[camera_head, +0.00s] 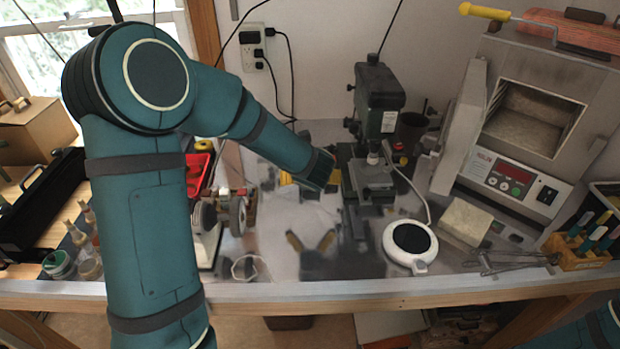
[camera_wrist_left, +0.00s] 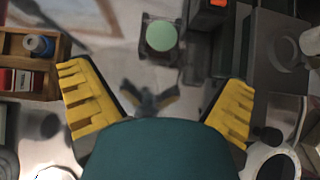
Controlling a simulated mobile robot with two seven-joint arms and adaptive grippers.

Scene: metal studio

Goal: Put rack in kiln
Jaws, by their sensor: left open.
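The kiln (camera_head: 580,140) stands at the back right with its thick door (camera_head: 461,125) swung open to the left. Its chamber (camera_head: 525,115) looks empty. I cannot pick out the rack for certain; thin metal rods (camera_head: 510,262) lie on the bench in front of the kiln. My left gripper (camera_head: 310,180) is mostly hidden behind its own wrist, over the middle of the bench left of the drill press. In the left wrist view its yellow fingers (camera_wrist_left: 158,80) are spread wide with nothing between them. My right gripper is out of view.
A green drill press (camera_head: 378,110) stands between my left gripper and the kiln. A round white device (camera_head: 410,243), a pale block (camera_head: 465,221) and a wooden tool holder (camera_head: 575,252) stand right of centre. A bench grinder (camera_head: 220,215) is left. The shiny bench shows reflections.

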